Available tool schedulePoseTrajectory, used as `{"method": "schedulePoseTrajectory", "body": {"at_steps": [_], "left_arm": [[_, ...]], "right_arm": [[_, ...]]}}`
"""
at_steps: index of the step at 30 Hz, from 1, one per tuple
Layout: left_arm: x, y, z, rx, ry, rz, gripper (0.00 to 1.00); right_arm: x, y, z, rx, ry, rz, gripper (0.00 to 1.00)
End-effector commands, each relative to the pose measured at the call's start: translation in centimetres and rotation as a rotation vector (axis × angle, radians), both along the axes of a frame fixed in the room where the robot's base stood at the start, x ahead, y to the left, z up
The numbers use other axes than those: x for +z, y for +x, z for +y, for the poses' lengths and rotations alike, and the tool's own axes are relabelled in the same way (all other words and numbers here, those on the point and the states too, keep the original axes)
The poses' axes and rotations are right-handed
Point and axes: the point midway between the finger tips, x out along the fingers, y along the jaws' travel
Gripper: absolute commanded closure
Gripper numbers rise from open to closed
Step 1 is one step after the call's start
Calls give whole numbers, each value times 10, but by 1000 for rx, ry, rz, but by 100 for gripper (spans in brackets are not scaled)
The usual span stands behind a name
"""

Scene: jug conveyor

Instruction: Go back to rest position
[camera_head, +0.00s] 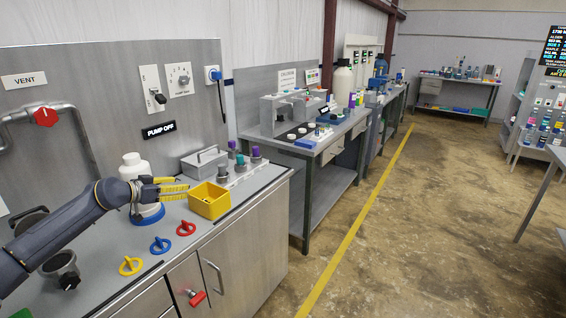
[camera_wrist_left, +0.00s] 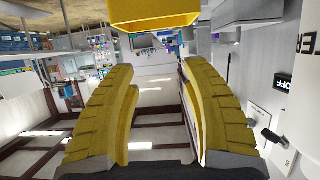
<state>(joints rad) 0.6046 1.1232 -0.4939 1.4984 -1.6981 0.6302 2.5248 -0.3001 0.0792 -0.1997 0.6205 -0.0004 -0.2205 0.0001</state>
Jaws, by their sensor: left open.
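My left gripper (camera_head: 181,186) reaches in from the left in the head view, above the metal bench top. In the left wrist view its two yellow fingers (camera_wrist_left: 157,72) are spread, with nothing between them. The fingertips are close to the left side of a yellow bin (camera_head: 210,203), which also shows at the top of the left wrist view (camera_wrist_left: 155,14). A white jug (camera_head: 133,166) stands behind the gripper on a blue-rimmed base, partly hidden by the gripper. My right gripper is not in view.
Yellow, blue (camera_head: 160,245) and red (camera_head: 185,228) ring handles sit along the bench's front. A metal toolbox (camera_head: 204,161) and a rack of purple- and green-capped items (camera_head: 240,172) stand behind the bin. A panel with a red knob (camera_head: 46,116) rises behind. The floor to the right is clear.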

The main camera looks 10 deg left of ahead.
Motion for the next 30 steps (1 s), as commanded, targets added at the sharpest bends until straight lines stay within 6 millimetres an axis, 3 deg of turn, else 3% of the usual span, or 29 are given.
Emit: {"method": "schedulePoseTrajectory", "body": {"at_steps": [4,6,9,13,16,21,26,30], "left_arm": [[-18,0,-54,-89,9,-105,52],[-27,-5,-93,-136,15,-202,52],[-37,-19,-148,-160,22,-367,52],[-47,-44,-192,-86,46,-536,52],[-59,-68,-209,24,85,-607,52],[-93,-118,-214,258,208,-585,52],[-141,-179,-207,434,382,-403,52],[-189,-246,-203,490,557,-153,52]], "right_arm": [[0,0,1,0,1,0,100],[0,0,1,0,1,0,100],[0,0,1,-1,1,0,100],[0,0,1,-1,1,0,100],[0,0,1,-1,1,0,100],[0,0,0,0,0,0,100],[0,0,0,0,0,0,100],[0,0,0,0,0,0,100]]}}
